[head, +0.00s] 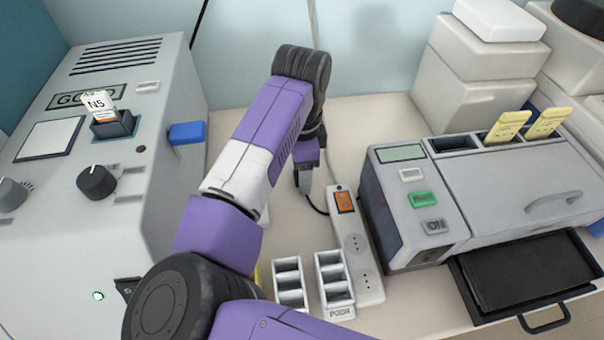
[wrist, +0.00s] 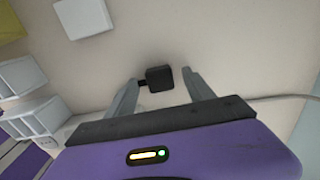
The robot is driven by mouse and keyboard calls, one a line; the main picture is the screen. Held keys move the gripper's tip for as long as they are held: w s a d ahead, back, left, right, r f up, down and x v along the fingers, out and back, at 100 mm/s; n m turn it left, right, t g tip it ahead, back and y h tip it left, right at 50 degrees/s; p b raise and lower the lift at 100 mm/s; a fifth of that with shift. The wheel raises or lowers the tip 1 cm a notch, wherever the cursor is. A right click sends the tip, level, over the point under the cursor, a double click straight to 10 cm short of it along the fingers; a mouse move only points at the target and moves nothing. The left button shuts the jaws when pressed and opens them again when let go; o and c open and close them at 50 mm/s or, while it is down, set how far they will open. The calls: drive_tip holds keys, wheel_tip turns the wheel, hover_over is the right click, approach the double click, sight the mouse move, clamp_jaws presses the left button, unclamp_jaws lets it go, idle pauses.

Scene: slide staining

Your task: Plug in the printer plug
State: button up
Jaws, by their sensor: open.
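A small black block (wrist: 159,78), which looks like the plug, sits on the pale bench in the wrist view. My gripper (wrist: 159,82) is open with its grey fingers on either side of the block. The left finger is very close to it or touching; I cannot tell which. There is a clear gap at the right finger. In the head view my gripper (head: 304,185) points down at the bench, and the plug is not clear there.
A grey machine (head: 415,225) with a green button and a black tray (head: 520,275) stands right. A large grey machine (head: 160,190) stands left. Free bench lies behind the strip.

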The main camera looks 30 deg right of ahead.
drive_tip(key=shift+f, duration=0.15)
clamp_jaws()
idle(0.4)
wheel_tip(320, 180, up, 20)
drive_tip(key=b, duration=0.2)
idle(0.3)
idle(0.5)
